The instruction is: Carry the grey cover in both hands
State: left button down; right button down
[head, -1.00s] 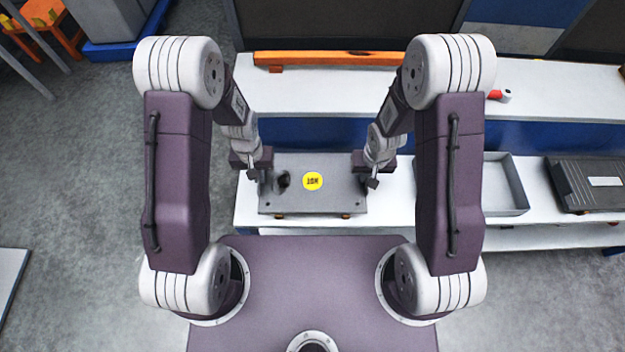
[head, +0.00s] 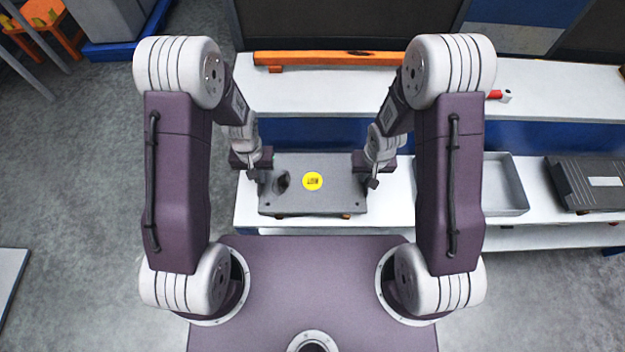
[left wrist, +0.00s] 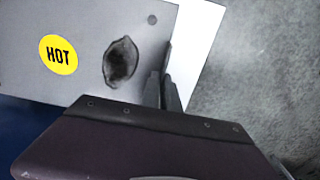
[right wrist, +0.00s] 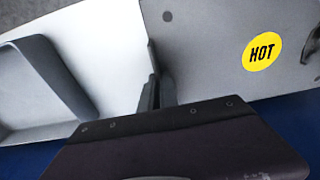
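The grey cover (head: 330,195) is a flat rectangular plate with a round yellow HOT sticker (head: 312,181) and a dark oval patch or opening (head: 281,181). It lies level at the white bench's front, small orange pieces showing under its near edge. My left gripper (head: 258,172) is at its left edge; in the left wrist view the fingers (left wrist: 163,92) are close together with the edge between them. My right gripper (head: 368,172) is at its right edge; in the right wrist view its fingers (right wrist: 157,92) look the same. Both appear shut on the cover; the lower finger parts are hidden.
The white bench (head: 400,214) holds a grey open tray (head: 507,185) and a dark ribbed case (head: 590,184) to the right. An orange beam (head: 330,58) and a small red object (head: 495,94) lie on the shelf behind. Bare bench separates the cover from the tray.

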pick_arm(q)
jog(key=shift+r, duration=0.1)
pick_arm(e)
jog(key=shift+r, duration=0.1)
dwell(0.5)
